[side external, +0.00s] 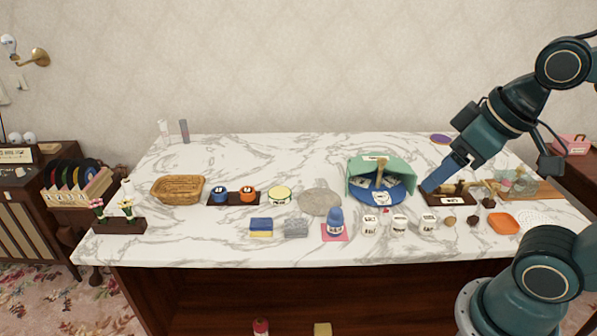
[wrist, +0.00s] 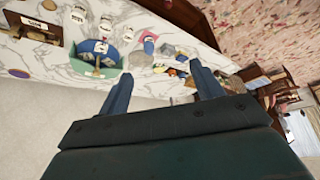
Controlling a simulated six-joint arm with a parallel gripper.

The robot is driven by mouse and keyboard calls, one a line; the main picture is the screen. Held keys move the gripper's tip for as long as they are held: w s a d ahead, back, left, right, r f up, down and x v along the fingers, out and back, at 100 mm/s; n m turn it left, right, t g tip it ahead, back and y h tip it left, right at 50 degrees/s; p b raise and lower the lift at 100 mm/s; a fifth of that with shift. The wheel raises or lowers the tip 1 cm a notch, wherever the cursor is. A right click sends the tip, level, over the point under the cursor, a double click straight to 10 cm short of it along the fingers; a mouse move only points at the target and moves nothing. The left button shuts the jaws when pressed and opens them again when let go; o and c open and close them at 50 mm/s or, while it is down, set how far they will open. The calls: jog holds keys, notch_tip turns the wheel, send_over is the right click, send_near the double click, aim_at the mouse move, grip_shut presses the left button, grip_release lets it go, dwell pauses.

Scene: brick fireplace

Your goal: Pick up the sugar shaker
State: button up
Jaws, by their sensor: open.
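Three small white labelled containers stand in a row near the front of the marble counter in the side view: a left one (side external: 370,225), a middle one (side external: 399,226) and a right one (side external: 429,225). Their labels are too small to read, so I cannot tell which, if any, is the sugar shaker. A blue bottle (side external: 335,222) with a pale label stands on a pink mat left of them. My gripper (side external: 430,187) is open and empty, above and behind the white containers. Its two blue fingers (wrist: 163,80) are spread apart in the wrist view.
A green and blue bin (side external: 381,166) stands just left of my gripper on the counter (side external: 300,255). A dark labelled tray (side external: 448,200) lies below the gripper. Several small round items and an orange dish (side external: 503,223) lie to the right. The back left counter is mostly clear.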

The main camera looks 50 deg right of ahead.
jog(key=w, duration=0.1)
jog(key=n+g, duration=0.6)
jog(key=n, duration=1.2)
send_over(336, 211)
notch_tip(336, 211, down, 16)
jog(key=shift+f, duration=0.35)
jog(key=shift+f, duration=0.1)
jog(key=shift+f, duration=4.15)
